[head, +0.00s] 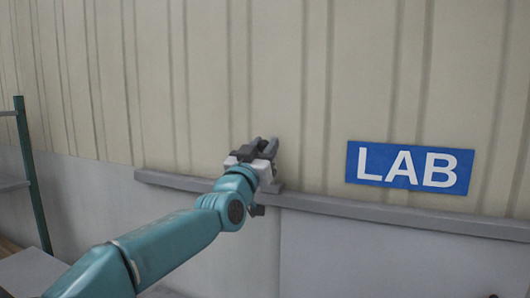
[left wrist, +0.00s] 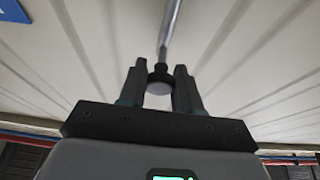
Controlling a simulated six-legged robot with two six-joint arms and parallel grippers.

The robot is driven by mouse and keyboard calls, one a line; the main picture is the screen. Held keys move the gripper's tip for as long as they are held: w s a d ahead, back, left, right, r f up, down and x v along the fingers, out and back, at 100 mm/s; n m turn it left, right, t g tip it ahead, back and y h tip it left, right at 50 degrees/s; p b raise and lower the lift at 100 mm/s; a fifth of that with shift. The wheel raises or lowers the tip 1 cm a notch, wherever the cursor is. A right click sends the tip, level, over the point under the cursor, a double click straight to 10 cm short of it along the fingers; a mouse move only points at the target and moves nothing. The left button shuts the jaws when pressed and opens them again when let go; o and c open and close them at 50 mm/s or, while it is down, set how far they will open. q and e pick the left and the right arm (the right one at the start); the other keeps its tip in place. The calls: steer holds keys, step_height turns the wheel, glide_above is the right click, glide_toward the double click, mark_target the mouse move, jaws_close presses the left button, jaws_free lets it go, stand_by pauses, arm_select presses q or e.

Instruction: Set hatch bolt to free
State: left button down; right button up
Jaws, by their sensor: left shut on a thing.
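My left gripper (head: 266,150) is up at the beige ribbed wall, just above the grey ledge. In the left wrist view the two dark fingers of the left gripper (left wrist: 160,74) stand on either side of a round grey knob, shut on it. A thin metal rod, the hatch bolt (left wrist: 170,25), runs from the knob away toward the top of that view. In the head view the bolt is hidden behind my gripper and wrist. The hatch outline and the bolt's setting cannot be made out. My right gripper is not in view.
A blue LAB sign (head: 409,167) is on the wall to the right of my gripper. A grey ledge (head: 390,213) runs along the wall below. A green-posted shelf rack (head: 32,175) stands at the far left. The wall above the gripper is clear.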

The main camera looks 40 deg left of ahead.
arm_select(q)
steer(key=shift+s+r, duration=0.15)
steer(key=shift+r, duration=0.25)
steer(key=c, duration=0.8)
jaws_free()
steer(key=shift+c, duration=0.2)
steer(key=shift+f, duration=0.1)
steer(key=shift+s+f, duration=0.2)
steer(key=shift+f, duration=0.05)
steer(key=b+v, duration=0.2)
steer(key=v, duration=0.1)
steer(key=b+v, duration=0.2)
steer(key=shift+d+f, duration=0.15)
steer(key=shift+f, duration=0.15)
steer(key=b+v, duration=0.3)
steer(key=v, duration=0.7)
steer(key=shift+s+r, duration=0.2)
steer(key=shift+s, duration=0.15)
steer(key=shift+d, duration=0.1)
